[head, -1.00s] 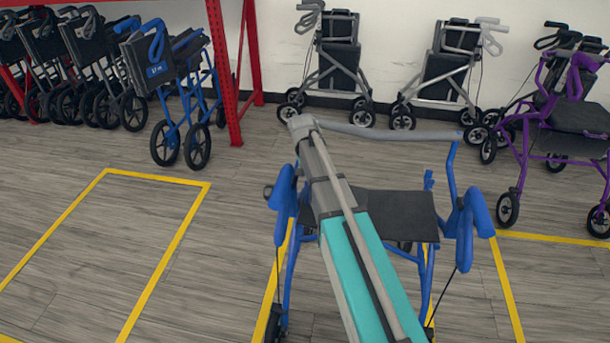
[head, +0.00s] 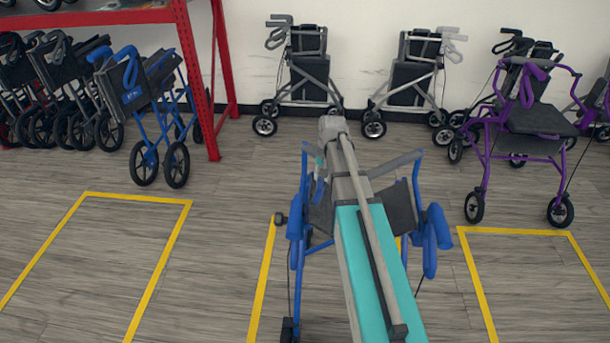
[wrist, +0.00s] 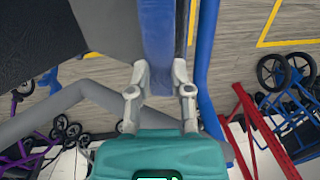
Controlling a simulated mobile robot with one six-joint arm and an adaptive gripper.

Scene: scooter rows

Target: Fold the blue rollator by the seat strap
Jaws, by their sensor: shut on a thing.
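The blue rollator (head: 431,240) stands in front of me, partly folded, its sides drawn in. Its dark seat (head: 401,207) is creased upward, with one half on each side of my arm. In the wrist view, the blue seat strap (wrist: 158,35) runs between the two fingers of my gripper (wrist: 160,75), which is shut on it. The dark seat fabric (wrist: 100,22) is beside it at left. A blue frame tube (wrist: 207,65) passes close on the right. In the head view my arm hides the gripper and the middle of the seat.
Another blue rollator (head: 152,115) stands by the red rack (head: 196,80) at left, near several dark rollators. Two grey rollators (head: 305,70) stand along the wall. A purple rollator (head: 520,130) stands at right. The yellow-outlined bay (head: 100,265) at left is empty.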

